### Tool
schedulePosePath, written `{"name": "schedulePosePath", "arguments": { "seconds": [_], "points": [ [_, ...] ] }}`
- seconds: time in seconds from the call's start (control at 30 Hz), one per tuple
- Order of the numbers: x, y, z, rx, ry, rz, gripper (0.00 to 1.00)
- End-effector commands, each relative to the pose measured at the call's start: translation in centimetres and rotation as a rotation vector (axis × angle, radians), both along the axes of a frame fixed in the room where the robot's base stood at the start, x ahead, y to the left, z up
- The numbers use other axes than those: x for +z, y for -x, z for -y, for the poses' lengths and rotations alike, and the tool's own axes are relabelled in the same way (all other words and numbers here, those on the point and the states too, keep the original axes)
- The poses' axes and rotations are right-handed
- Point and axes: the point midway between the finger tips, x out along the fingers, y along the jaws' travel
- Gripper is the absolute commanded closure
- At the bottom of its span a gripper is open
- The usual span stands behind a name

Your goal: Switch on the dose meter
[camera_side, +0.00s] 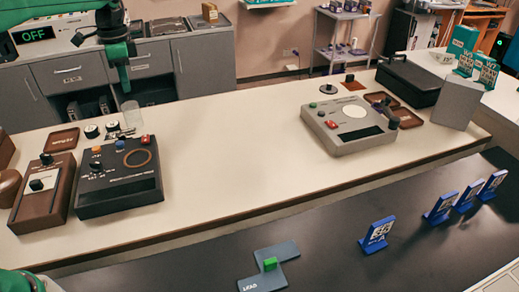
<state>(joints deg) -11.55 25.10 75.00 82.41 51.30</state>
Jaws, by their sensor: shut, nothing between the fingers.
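My gripper (124,86) hangs at the upper left on the green and black arm, with its fingers pointing down and shut on nothing. It is above the back left of the pale table, apart from the devices. No label that I can read names the dose meter. A black box (122,190) with an orange button, a blue button, a black knob and a red part stands at the left. A brown box (45,210) with a black knob and a pale switch plate is beside it. A grey device (345,140) with a round white face stands at the right. A display (34,34) at the back left reads OFF.
A clear cup (132,115) stands below my gripper, close behind the black box. Small round knobs and a brown tray (64,139) are nearby. A black case (408,82) and a grey block (456,103) stand at the right. The table's middle (235,140) is clear.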

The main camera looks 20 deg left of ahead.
Motion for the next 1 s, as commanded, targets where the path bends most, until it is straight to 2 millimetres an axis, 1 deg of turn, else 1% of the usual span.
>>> {"name": "schedulePosePath", "arguments": {
  "seconds": [0.03,0.2,0.4,1.0],
  "points": [
    [-0.6,-0.6,-0.4,-0.013,0.004,-0.013,1.00],
    [-2.0,-1.9,-1.3,-0.060,0.016,-0.048,1.00],
    [-2.9,-2.6,-2.0,-0.091,0.024,-0.067,1.00],
    [-3.4,-2.7,-2.1,-0.097,0.026,-0.072,1.00]
  ]
}}
